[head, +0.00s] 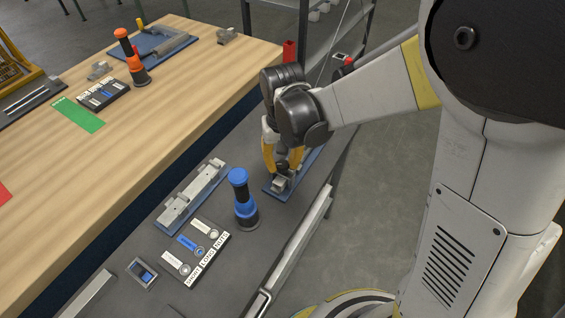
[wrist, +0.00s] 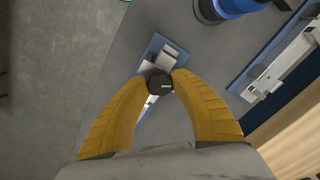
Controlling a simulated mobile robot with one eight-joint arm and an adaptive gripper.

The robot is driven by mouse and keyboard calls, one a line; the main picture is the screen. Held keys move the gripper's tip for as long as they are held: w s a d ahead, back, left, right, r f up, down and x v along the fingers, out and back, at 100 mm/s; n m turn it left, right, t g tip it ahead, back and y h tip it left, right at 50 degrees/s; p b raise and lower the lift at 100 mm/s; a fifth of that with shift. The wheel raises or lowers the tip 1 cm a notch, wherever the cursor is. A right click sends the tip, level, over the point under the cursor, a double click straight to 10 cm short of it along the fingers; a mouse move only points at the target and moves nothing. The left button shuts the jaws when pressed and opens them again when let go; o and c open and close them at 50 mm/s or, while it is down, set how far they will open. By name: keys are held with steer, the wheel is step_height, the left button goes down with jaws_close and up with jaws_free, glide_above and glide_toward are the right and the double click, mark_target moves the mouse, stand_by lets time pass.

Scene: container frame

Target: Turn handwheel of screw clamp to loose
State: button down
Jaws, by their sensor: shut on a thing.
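The screw clamp (wrist: 168,56) is a small grey metal piece on a blue base plate. In the head view the clamp (head: 279,184) sits on its blue plate (head: 306,163) near the right edge of the dark work surface. Its round black handwheel (wrist: 160,84) shows in the wrist view between the fingertips. My gripper (wrist: 160,82), with two yellow fingers, is shut on the handwheel from above. In the head view my gripper (head: 283,168) points down at the clamp, and the fingers hide the handwheel there.
A blue and black cylindrical tool (head: 242,200) stands close left of the clamp. A metal rail fixture (head: 190,198) and a labelled tray (head: 197,250) lie further left. A wooden table (head: 170,110) is beyond. A metal rail (head: 295,245) runs along the near edge.

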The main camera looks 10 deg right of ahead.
steer(key=n, duration=1.2)
steer(key=shift+n, duration=0.4)
steer(key=n, duration=1.1)
steer(key=shift+n, duration=0.4)
steer(key=c, duration=1)
jaws_free()
